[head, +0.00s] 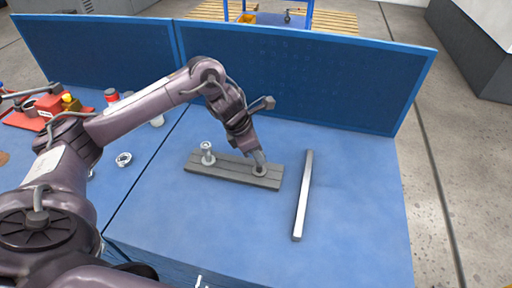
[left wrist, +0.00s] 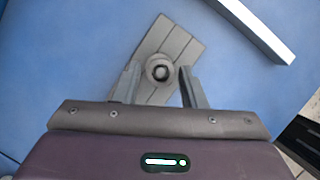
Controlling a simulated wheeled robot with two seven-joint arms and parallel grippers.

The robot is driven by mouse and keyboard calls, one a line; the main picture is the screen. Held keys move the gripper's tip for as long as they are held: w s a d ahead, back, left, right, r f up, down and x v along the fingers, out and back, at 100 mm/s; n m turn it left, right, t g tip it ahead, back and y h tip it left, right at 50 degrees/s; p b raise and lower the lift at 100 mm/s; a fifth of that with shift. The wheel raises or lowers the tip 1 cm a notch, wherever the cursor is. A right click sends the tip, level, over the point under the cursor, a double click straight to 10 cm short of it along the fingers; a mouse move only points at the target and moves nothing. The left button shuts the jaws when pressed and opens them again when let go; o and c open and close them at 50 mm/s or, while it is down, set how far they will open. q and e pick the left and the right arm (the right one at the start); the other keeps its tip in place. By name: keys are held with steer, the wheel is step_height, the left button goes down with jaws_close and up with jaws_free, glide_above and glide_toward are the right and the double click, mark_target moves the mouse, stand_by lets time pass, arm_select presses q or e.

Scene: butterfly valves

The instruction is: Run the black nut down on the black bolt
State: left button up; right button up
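A grey plank (head: 225,176) lies on the blue table. At its right end a round grey fitting (head: 260,173) sits under my left gripper (head: 259,160). In the left wrist view the fitting (left wrist: 160,69) shows as a ring around a dark centre, and I cannot tell nut from bolt there. The fingers of my left gripper (left wrist: 158,67) stand on either side of it, open, with a gap on each side. A lighter, silvery bolt (head: 207,154) stands upright at the plank's left end. My right gripper is not in view.
A long silver bar (head: 302,195) lies right of the plank; it also shows in the left wrist view (left wrist: 255,28). A loose ring (head: 124,159) and a red device (head: 42,110) are at left. Blue panels (head: 300,75) close the back. The right front is clear.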

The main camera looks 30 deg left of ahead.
arm_select(q)
steer(key=shift+s+d+r+n+y+p, duration=0.1)
steer(key=shift+r+n+y+p, duration=0.15)
steer(key=shift+n, duration=0.55)
steer(key=n+y+p, duration=0.1)
steer(key=n+p, duration=0.3)
steer(key=n+y+p, duration=0.2)
steer(key=n+p, duration=0.2)
steer(key=d+n+y+p, duration=0.1)
steer(key=n+p, duration=0.3)
steer(key=p, duration=0.1)
steer(key=shift+r+t+y, duration=0.15)
steer(key=shift+t+y, duration=0.1)
steer(key=shift+t, duration=0.15)
steer(key=shift+f+n+p, duration=0.2)
steer(key=shift+n+p, duration=0.1)
steer(key=shift+n, duration=0.4)
steer(key=shift+d+f+n+g+y, duration=0.15)
steer(key=shift+n+y, duration=0.1)
steer(key=shift+n, duration=0.25)
steer(key=shift+a+f+n+g+y, duration=0.15)
steer(key=shift+n+y, duration=0.1)
steer(key=shift+n, duration=0.25)
steer(key=shift+d+r+n+g+y, duration=0.2)
steer(key=shift+n+g+y, duration=0.15)
steer(key=shift+n, duration=0.75)
steer(key=shift+a+f+n, duration=0.1)
steer(key=shift+n, duration=0.3)
steer(key=shift+c, duration=0.2)
